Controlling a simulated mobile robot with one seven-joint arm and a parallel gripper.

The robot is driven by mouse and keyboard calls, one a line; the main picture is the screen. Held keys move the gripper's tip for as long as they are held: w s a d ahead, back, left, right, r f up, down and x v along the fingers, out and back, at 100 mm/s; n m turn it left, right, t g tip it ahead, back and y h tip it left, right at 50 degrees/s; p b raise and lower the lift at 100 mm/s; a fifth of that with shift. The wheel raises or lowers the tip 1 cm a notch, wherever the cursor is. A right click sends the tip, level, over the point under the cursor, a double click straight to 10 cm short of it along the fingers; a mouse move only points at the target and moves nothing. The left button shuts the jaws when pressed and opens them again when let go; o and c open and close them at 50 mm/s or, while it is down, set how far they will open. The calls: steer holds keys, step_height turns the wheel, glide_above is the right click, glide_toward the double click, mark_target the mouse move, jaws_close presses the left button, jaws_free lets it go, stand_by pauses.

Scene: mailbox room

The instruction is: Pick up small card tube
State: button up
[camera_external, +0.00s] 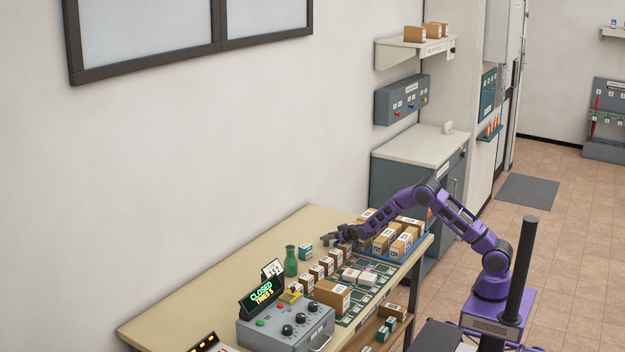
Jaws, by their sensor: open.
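My arm reaches left over the table from the right. My gripper (328,240) is open, low over the back part of the tabletop, and it looks empty. It is just right of and behind a small green-and-white box (305,252). I cannot make out a small card tube for certain; it may be hidden by the gripper or the boxes, or too small to tell.
The table's back left is clear.

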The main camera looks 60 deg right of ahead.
steer(key=shift+w, duration=0.1)
steer(key=shift+c, duration=0.2)
jaws_close()
